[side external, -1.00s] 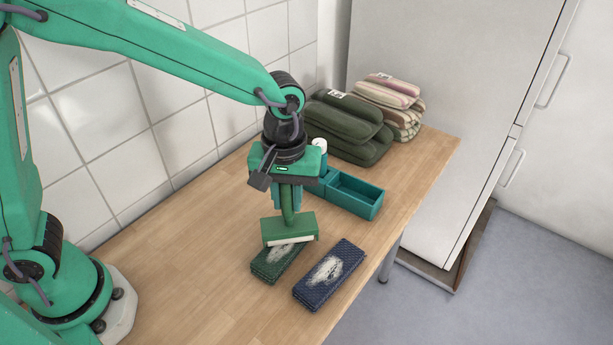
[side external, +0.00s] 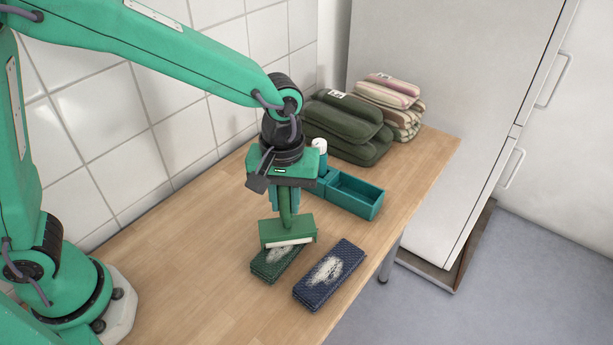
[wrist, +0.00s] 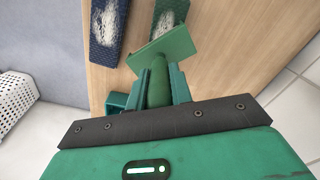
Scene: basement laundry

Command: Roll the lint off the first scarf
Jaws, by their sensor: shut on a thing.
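My gripper (side external: 286,198) is shut on the handle of a green lint roller (side external: 287,230), which points down with its white roller strip low. The roller is over the far end of a folded green scarf (side external: 270,266); I cannot tell if it touches. The green scarf bears a pale patch of lint, partly hidden by the roller. A folded navy scarf (side external: 330,275) lies to its right, with a larger white lint patch. In the wrist view, the roller (wrist: 163,52) hides part of the green scarf (wrist: 172,14), and the navy scarf (wrist: 106,30) is at left.
A teal open box (side external: 355,193) with a white-capped bottle (side external: 320,147) beside it stands behind the roller. Folded green blankets (side external: 348,125) and striped ones (side external: 390,95) are stacked at the back. The wooden table (side external: 190,235) is clear at left. A tiled wall bounds it.

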